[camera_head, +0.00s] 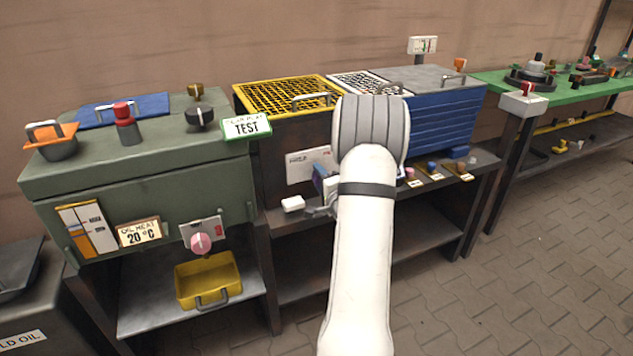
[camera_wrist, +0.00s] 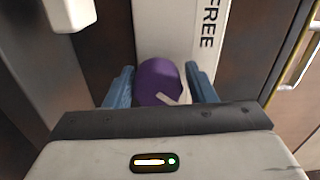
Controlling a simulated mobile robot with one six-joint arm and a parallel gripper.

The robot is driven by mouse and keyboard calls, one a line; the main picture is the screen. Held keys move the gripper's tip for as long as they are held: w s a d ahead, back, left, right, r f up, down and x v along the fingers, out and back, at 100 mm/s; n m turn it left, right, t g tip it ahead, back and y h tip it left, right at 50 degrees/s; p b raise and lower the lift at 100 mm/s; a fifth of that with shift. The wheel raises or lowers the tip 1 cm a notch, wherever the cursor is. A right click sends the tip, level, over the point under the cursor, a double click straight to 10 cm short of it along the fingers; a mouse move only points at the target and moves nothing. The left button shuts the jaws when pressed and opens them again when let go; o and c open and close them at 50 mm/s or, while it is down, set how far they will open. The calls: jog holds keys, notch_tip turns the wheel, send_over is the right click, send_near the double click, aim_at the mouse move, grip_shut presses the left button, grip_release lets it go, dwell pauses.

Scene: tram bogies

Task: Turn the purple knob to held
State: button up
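The purple knob (camera_wrist: 162,82) is in the wrist view, on a white plate (camera_wrist: 180,22) with the word FREE printed sideways above it and to its right. A pale pointer mark on the knob slants to the lower right. My gripper (camera_wrist: 161,84) has its two blue fingers apart, one on each side of the knob. They are very close to its sides; whether they press on it cannot be told. In the head view my arm hides most of this spot; the white plate (camera_head: 308,165) shows on the dark cabinet front, left of my arm.
A green-grey cabinet (camera_head: 150,190) at left carries a pink knob (camera_head: 201,243) and a TEST sign (camera_head: 246,126). A yellow tray (camera_head: 208,282) sits on its lower shelf. A ledge with small coloured knobs (camera_head: 432,166) runs right of my arm. Paved floor at right is clear.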

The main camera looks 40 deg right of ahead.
jog(key=shift+o, duration=1.3)
jog(key=shift+f, duration=0.1)
jog(key=shift+s, duration=0.15)
jog(key=p+v, duration=0.1)
jog(key=v, duration=0.6)
jog(key=shift+s+a, duration=0.15)
jog(key=shift+s, duration=0.15)
